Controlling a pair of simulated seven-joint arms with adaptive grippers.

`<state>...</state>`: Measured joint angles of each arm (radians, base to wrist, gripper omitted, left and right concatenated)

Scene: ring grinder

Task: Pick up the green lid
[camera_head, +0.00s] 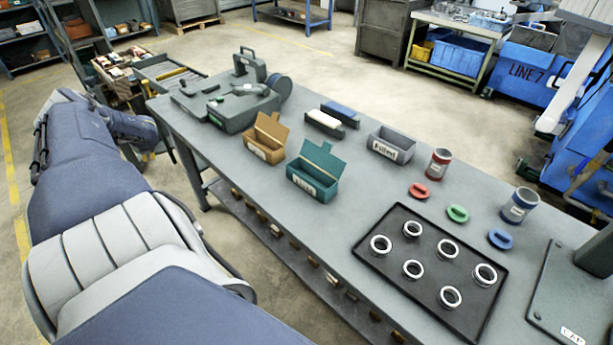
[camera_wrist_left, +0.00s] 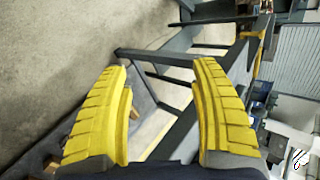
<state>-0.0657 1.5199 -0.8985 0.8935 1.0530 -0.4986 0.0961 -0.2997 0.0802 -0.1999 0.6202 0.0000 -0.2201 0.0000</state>
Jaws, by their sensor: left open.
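The green lid (camera_head: 458,213) lies flat on the grey workbench (camera_head: 345,215), between the red lid (camera_head: 419,191) and the blue lid (camera_head: 500,238). It is just beyond the black tray of rings, apart from it. My left arm is at the left side of the head view, off the bench and far from the lid; its fingers cannot be made out there. In the left wrist view my left gripper (camera_wrist_left: 158,75) is open, with yellow ridged fingers wide apart and nothing between them. The lid is not in that view. My right gripper is not in view.
A black tray (camera_head: 385,283) with several metal rings lies at the front right. A red canister (camera_head: 440,163) and a blue canister (camera_head: 520,204) stand behind the lids. A grey bin (camera_head: 391,146), a teal box (camera_head: 313,173) and an orange box (camera_head: 266,140) stand farther left. Mid-bench is clear.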

